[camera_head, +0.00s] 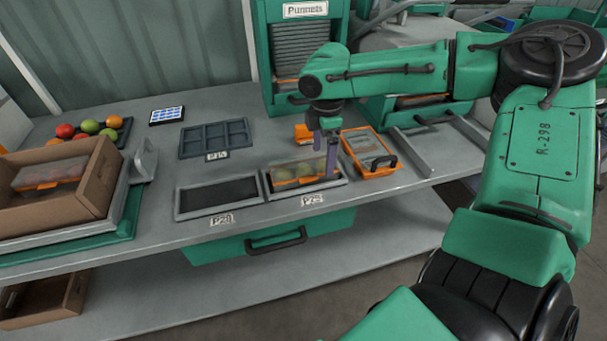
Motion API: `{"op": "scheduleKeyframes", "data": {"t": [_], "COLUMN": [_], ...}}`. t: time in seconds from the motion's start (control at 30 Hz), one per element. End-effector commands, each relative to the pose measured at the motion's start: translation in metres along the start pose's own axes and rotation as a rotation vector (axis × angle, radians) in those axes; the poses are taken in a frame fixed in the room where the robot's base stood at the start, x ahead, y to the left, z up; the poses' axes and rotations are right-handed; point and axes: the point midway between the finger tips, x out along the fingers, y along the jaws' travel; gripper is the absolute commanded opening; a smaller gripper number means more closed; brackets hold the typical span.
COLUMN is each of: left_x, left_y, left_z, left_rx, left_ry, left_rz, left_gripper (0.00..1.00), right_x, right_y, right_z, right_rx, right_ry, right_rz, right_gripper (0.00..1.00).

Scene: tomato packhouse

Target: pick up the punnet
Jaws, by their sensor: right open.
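A clear punnet with an orange base (290,172) holds green and yellowish tomatoes and sits in the grey tray marked P29 (267,188). My right gripper (326,168) points down at the right end of this punnet, with its jaws open. Its fingers overlap the punnet in the picture, and I cannot tell whether they touch it. Another punnet with an orange base (48,175) lies in the cardboard box (95,195) at the left. My left gripper is out of view.
An empty tray marked P28 (217,195) lies left of P29. A divided grey tray (215,138) lies behind. A green Punnets dispenser (262,60) stands at the back. Loose tomatoes (90,127) lie at the left.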

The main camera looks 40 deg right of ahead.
Motion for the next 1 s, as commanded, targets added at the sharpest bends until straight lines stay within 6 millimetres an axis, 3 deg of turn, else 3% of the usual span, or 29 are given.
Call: {"op": "scheduleKeyframes", "data": {"t": [0.1, 0.3, 0.37, 0.5, 0.53, 0.83, 1.0], "left_x": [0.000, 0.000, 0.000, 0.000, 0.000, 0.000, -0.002], "left_y": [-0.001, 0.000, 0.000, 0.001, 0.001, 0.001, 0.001], "left_z": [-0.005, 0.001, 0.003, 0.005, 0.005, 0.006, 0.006], "left_rx": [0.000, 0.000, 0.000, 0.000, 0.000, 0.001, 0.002], "left_ry": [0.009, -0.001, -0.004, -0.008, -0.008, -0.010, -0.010], "left_rz": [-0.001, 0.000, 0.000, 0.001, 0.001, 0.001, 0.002], "left_gripper": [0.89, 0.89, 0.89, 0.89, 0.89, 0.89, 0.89], "right_x": [0.016, 0.018, 0.018, 0.017, 0.017, 0.013, -0.010], "right_y": [0.000, 0.000, 0.000, 0.000, 0.000, 0.001, 0.001], "right_z": [0.000, 0.000, 0.000, 0.000, 0.000, 0.000, 0.000], "right_rx": [-0.001, 0.000, 0.000, 0.000, 0.000, 0.000, 0.001], "right_ry": [-0.001, 0.000, 0.000, 0.000, 0.000, 0.000, 0.001], "right_rz": [-0.001, 0.001, 0.001, 0.001, 0.001, 0.003, 0.006], "right_gripper": [1.00, 1.00, 0.81, 0.27, 0.21, 0.21, 0.21]}}
